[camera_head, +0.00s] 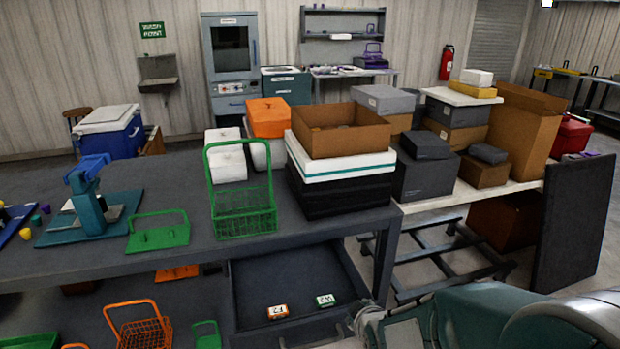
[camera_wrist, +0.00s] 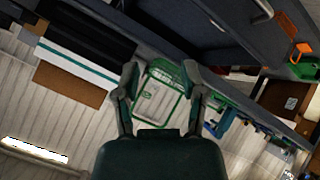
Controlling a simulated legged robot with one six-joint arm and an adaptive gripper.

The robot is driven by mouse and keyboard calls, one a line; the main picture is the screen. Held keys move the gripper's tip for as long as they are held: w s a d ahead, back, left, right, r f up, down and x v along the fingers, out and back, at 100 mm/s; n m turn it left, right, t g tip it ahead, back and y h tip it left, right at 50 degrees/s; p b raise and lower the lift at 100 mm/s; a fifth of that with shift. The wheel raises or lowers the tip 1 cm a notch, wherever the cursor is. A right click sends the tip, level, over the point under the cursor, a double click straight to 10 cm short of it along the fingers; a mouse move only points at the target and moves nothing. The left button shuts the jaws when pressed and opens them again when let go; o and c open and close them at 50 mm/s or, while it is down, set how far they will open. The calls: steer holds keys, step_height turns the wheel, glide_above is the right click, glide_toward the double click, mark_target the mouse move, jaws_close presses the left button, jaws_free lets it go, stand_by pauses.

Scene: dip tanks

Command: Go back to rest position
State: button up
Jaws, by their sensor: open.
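My gripper (camera_wrist: 160,78) shows in the wrist view with its two dark fingers spread apart and nothing held between them. The wrist picture is tilted, with the bench edge running across its upper part. A green wire basket (camera_wrist: 180,105) shows beyond the fingers, partly hidden by them. In the head view the green basket (camera_head: 244,222) stands upright on the dark bench with its tall handle up. My teal arm (camera_head: 475,318) is at the bottom right of the head view, low in front of the bench. The fingertips are hard to make out there.
The dark bench (camera_head: 325,232) holds a black-and-white box (camera_head: 345,190), a flat green lid with a handle (camera_head: 160,236) and a teal press (camera_head: 90,207). A dark panel (camera_head: 575,225) stands at right.

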steer(key=s+d+r+m+g, duration=0.2)
steer(key=s+r+m, duration=0.2)
steer(key=s+r, duration=0.3)
steer(key=s+d+r+m+g+h, duration=0.1)
steer(key=s+r+m, duration=0.4)
steer(key=s, duration=0.8)
step_height(320, 180, up, 2)
steer(key=shift+d+r+m+g, duration=0.2)
steer(key=shift+d+m+g, duration=0.1)
steer(key=shift+d+g, duration=0.65)
